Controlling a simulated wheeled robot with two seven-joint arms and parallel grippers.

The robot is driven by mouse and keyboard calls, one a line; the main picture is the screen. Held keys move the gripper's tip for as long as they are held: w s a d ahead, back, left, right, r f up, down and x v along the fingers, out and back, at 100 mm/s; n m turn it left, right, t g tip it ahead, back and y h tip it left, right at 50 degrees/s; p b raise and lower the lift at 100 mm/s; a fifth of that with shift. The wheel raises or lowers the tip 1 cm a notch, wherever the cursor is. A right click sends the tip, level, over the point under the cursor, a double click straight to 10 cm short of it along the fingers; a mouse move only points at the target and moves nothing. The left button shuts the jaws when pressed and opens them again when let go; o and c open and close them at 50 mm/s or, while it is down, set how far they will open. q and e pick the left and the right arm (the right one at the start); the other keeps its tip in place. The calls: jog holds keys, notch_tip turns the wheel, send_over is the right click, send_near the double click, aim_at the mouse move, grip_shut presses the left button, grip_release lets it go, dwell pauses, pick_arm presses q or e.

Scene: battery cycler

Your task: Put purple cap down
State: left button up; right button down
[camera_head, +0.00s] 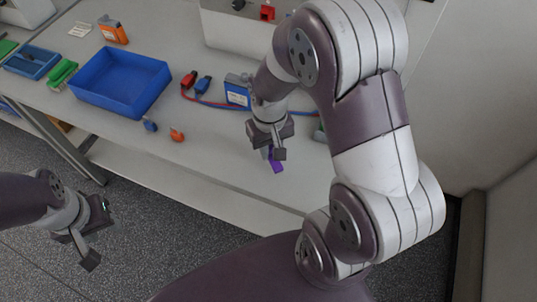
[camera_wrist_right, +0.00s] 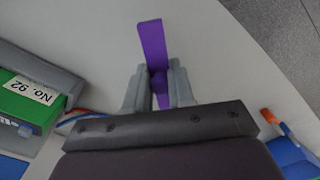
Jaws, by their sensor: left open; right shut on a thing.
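The purple cap (camera_head: 276,166) is between the fingers of my right gripper (camera_head: 271,153), over the front part of the table. In the right wrist view the purple cap (camera_wrist_right: 151,42) sticks out beyond the fingertips of my right gripper (camera_wrist_right: 158,85), which is shut on it. I cannot tell whether the cap touches the table top. My left gripper (camera_head: 90,238) is open and empty, off the table's front edge above the floor.
A blue tray (camera_head: 122,82) stands on the table at left. A blue cap (camera_head: 150,125) and an orange cap (camera_head: 177,135) lie near the front edge. A blue battery (camera_head: 237,91) with red and blue leads is behind my right gripper. A green battery (camera_wrist_right: 30,100) shows in the wrist view.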

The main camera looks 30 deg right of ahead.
aim_at(269, 165)
jog(key=f, duration=0.3)
jog(key=shift+s+a+f, duration=0.2)
jog(key=shift+s+f, duration=0.05)
jog(key=shift+f, duration=0.1)
jog(key=shift+w+f, duration=0.15)
jog(key=shift+f, duration=0.05)
jog(key=shift+f, duration=0.1)
jog(key=c, duration=1)
grip_release()
jog(key=shift+o, duration=0.2)
notch_tip(269, 165, up, 12)
jog(key=shift+a+f+p, duration=0.1)
jog(key=shift+p, duration=0.3)
jog(key=shift+s+a, duration=0.15)
jog(key=shift+s, duration=0.1)
jog(key=shift+n+t, duration=0.5)
jog(key=shift+t, duration=0.2)
jog(key=shift+s+a+f, duration=0.3)
jog(key=shift+s, duration=0.35)
jog(key=shift+s+a+f, duration=0.3)
jog(key=shift+s+a, duration=0.05)
jog(key=shift+s, duration=0.25)
jog(key=shift+s+a+f, duration=0.3)
jog(key=shift+s, duration=0.35)
